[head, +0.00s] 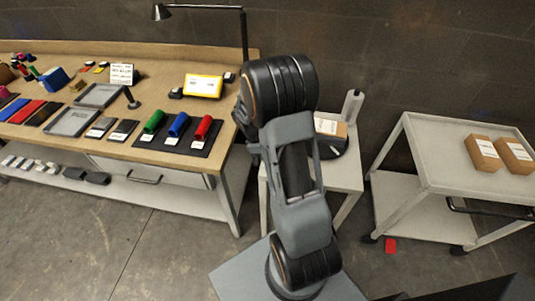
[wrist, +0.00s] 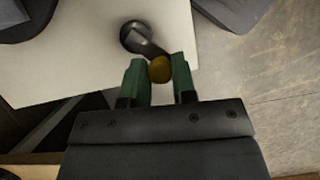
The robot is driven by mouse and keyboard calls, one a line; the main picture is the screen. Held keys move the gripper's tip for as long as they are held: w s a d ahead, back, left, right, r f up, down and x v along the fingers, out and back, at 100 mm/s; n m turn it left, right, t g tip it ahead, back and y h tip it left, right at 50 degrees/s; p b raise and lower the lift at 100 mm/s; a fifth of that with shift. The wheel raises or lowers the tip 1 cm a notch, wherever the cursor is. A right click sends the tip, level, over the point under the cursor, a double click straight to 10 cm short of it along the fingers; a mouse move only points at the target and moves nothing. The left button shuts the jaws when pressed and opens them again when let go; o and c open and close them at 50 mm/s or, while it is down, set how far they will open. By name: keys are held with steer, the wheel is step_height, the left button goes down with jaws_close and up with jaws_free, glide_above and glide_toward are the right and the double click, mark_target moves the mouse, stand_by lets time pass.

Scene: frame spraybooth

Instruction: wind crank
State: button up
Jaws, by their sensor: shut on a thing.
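The crank shows in the wrist view, with a dark round hub (wrist: 133,37) and a short dark arm (wrist: 152,50) leading to a yellow-brown knob (wrist: 160,69). It is seen against a pale flat surface (wrist: 70,55). My gripper (wrist: 158,66) has its two green fingers on either side of the knob and is shut on it. In the head view my own arm stands in front and hides the gripper, and I cannot make out the crank there.
A wooden workbench (head: 145,75) with colored rolls and trays stands at the left. A white stand (head: 343,172) holding a carton (head: 331,127) is behind my arm. A white cart (head: 445,170) with brown boxes stands at the right. A red square (head: 391,245) lies on the floor.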

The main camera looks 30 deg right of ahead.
stand_by(0.3)
steer(key=o, duration=0.9)
steer(key=v, duration=1.3)
steer(key=shift+a+r, duration=0.2)
steer(key=shift+r, duration=0.1)
